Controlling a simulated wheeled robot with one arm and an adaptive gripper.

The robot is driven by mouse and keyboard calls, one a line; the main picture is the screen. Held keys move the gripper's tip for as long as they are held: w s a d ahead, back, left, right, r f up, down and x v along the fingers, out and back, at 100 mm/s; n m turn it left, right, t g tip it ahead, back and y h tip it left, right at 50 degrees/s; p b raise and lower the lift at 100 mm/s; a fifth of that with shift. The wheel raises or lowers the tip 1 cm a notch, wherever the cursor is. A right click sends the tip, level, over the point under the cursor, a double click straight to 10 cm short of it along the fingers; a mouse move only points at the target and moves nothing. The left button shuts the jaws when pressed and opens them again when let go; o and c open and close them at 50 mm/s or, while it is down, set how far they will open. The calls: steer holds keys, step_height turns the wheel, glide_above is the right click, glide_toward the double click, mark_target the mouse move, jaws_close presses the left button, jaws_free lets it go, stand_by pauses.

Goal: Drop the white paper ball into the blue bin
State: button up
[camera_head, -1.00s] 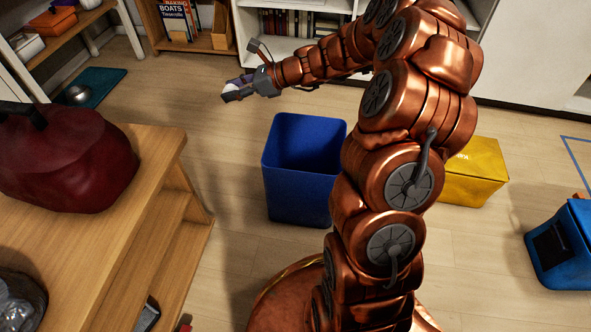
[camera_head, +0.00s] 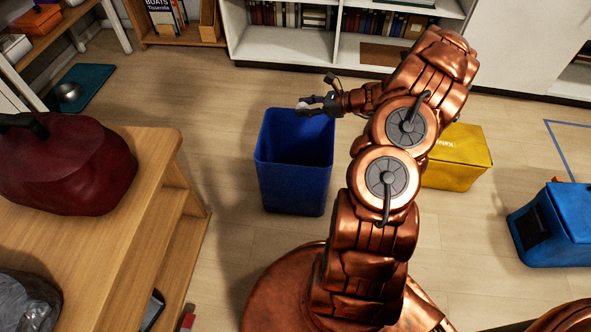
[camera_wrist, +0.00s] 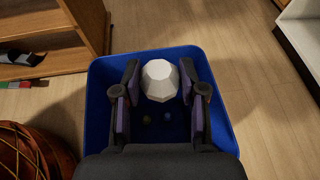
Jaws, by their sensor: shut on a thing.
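The white paper ball (camera_wrist: 160,80) is a faceted ball between the two fingers of my gripper (camera_wrist: 160,85) in the wrist view. My gripper is shut on it. In the head view my gripper (camera_head: 306,107) is above the back of the blue bin (camera_head: 293,185), with a little of the white ball showing at its tip. The open bin (camera_wrist: 97,115) shows below the ball in the wrist view, its rim around the gripper on the visible sides. Two small round things, one bluish and one yellowish, lie inside the bin.
A wooden shelf unit with a dark red bag (camera_head: 65,165) stands left of the bin. A yellow box (camera_head: 457,157) and a blue box (camera_head: 555,225) are at the right. White bookshelves (camera_head: 290,45) line the back. Floor is clear behind the bin.

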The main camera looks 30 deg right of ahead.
step_height(320, 180, down, 6)
steer(key=b, duration=0.4)
steer(key=o, duration=0.8)
steer(key=shift+r, duration=0.1)
steer(key=v, duration=1.2)
steer(key=shift+a, duration=0.1)
